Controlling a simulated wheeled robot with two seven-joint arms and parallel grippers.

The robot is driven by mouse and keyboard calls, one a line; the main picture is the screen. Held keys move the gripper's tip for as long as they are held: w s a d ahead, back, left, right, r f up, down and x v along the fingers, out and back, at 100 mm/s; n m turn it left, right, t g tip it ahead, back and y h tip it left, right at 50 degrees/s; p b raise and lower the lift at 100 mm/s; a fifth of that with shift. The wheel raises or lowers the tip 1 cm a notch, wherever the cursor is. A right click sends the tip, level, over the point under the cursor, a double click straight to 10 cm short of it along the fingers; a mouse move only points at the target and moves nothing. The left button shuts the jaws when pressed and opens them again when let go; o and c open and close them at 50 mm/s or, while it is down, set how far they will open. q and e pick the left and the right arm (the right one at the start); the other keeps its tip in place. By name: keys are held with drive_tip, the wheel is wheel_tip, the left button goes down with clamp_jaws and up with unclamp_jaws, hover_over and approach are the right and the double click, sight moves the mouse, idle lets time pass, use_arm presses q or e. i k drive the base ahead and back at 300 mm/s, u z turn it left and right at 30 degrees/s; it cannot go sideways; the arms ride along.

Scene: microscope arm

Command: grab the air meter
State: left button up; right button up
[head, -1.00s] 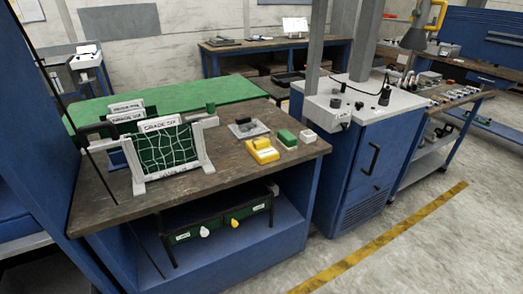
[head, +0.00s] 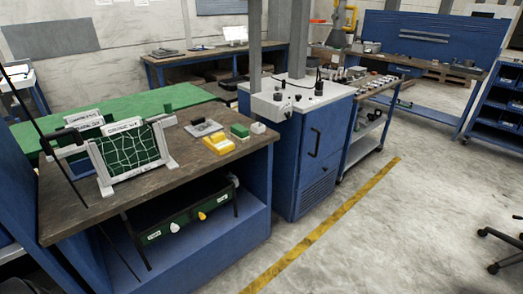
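I cannot tell for certain which thing is the air meter. On the wooden workbench (head: 175,190) at the left lie a small yellow device (head: 219,144), a green block (head: 239,131), a small white block (head: 258,128) and a grey plate with a dark part on it (head: 203,127). Left of them a white frame with a green netted panel (head: 128,151) stands upright. Neither of my grippers is in view.
A blue cabinet with a light top (head: 308,140) stands right of the bench, and a trolley with small parts (head: 362,120) beyond it. A green and black unit (head: 188,222) sits on the lower shelf. The floor (head: 400,220) at the right is clear, apart from chair legs (head: 505,245).

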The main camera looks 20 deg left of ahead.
sight(217, 142)
drive_tip(key=z, duration=0.8)
drive_tip(key=i, duration=1.7)
drive_tip(key=u, duration=0.85)
drive_tip(key=i, duration=0.9)
drive_tip(key=u, duration=0.95)
